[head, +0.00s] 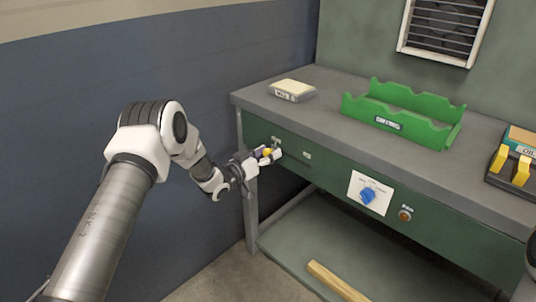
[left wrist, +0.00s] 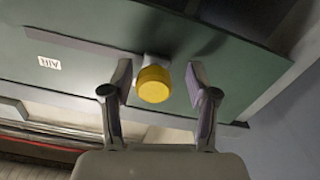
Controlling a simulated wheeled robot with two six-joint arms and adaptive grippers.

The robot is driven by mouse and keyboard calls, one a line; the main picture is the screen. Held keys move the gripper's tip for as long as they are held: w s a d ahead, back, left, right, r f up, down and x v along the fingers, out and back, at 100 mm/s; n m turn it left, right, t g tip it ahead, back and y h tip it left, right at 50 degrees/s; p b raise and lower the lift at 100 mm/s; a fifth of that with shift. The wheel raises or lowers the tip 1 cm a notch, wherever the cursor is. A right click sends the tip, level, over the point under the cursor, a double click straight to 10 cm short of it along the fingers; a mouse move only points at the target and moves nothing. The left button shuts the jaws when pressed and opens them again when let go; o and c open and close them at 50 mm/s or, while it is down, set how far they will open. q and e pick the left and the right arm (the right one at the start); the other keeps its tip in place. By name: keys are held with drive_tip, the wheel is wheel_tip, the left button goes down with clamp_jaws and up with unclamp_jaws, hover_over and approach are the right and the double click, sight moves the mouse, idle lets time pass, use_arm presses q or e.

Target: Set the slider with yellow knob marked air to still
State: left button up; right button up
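The yellow knob (head: 267,152) of the slider is at the left end of the bench's green front panel. In the left wrist view the round yellow knob (left wrist: 153,84) sits on a pale stem. My left gripper (head: 266,156) is at the knob. In the left wrist view its fingers (left wrist: 160,88) are open, one on each side of the knob, with a gap on both sides. A white label reading AIR (left wrist: 50,63) shows upside down on the panel. The slider's scale and the still mark cannot be made out. My right gripper is out of view.
A blue knob (head: 369,195) on a white plate and a reddish button (head: 405,214) are further right on the panel. A wooden bar (head: 336,281) lies below.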

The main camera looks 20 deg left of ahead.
use_arm(q)
drive_tip(key=shift+s, duration=0.1)
drive_tip(key=v, duration=1.1)
drive_tip(key=shift+s, duration=0.4)
drive_tip(key=shift+a, duration=0.15)
